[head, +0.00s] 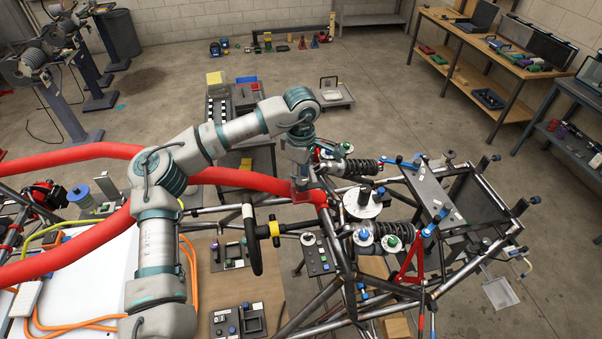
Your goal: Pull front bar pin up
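The tube chassis (340,258) fills the middle and right, with thick red padded bars (235,179) running in from the left. My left arm enters from the lower left and bends down at the upper middle. My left gripper (303,188) points down at the right end of the upper red bar, next to the frame tubes. Its fingers are small and partly blend with the red bar, so I cannot tell whether they are open or touching anything. I cannot make out the front bar pin for certain; it may be hidden at the gripper. My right gripper is not in view.
A steering wheel (252,240) stands left of a switch panel (317,255). Shock absorbers (356,168) and a white disc (362,204) with a black knob lie just right of the gripper. A dark cart (258,158) stands behind. Workbenches (470,45) line the right; open floor lies between.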

